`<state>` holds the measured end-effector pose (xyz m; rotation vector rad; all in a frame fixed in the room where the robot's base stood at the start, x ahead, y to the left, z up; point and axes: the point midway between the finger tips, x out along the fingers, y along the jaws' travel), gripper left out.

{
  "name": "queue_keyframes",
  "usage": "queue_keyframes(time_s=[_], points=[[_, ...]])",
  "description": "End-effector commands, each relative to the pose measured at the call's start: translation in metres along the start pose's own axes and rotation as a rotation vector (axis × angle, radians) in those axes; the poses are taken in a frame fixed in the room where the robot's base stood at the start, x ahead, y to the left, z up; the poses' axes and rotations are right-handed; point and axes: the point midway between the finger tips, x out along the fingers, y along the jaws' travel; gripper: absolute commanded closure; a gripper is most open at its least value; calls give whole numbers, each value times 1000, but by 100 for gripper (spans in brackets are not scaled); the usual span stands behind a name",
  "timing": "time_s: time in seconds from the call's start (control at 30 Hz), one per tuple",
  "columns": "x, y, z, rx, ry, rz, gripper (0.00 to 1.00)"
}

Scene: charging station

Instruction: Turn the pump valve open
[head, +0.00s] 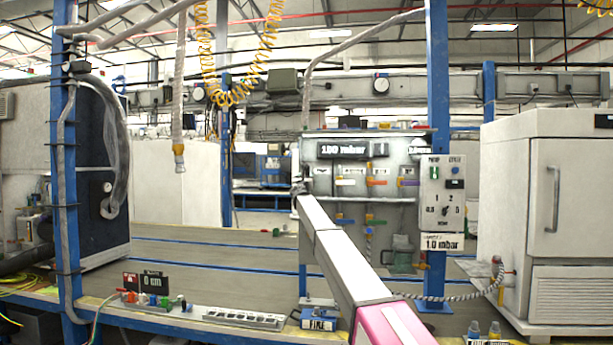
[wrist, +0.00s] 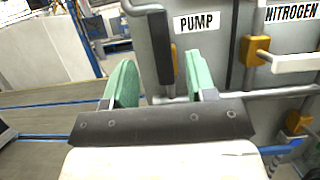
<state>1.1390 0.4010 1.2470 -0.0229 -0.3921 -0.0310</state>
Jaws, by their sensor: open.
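The wrist view shows a PUMP label (wrist: 197,22) on a grey panel. Left of the label, a dark upright bar (wrist: 160,50), apparently the pump valve's handle, stands between the fingers in the picture. My gripper (wrist: 160,88) has two green fingers spread apart, one on each side of the bar. I cannot tell whether either finger touches it. In the head view, my arm reaches to the left edge of the valve panel (head: 345,205), where the gripper and the pump valve are too small to make out.
Right of the gripper is a yellow valve with a white handle (wrist: 290,62) under a NITROGEN label (wrist: 291,13). A horizontal pipe (wrist: 270,93) runs close to the right finger. In the head view, a blue post (head: 437,100) and a white cabinet (head: 550,210) stand right of the panel.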

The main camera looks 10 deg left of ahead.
Motion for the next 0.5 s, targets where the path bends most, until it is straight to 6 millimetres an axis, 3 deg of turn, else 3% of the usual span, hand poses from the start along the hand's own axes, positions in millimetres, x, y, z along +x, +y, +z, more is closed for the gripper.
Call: queue_keyframes(time_s=[0.03, 0.2, 0.5], points=[[-15, -1, 0, 0, 0, 1, 49], [-35, 0, 0, -1, 0, 2, 49], [-38, 1, 0, -1, 0, 1, 49]])
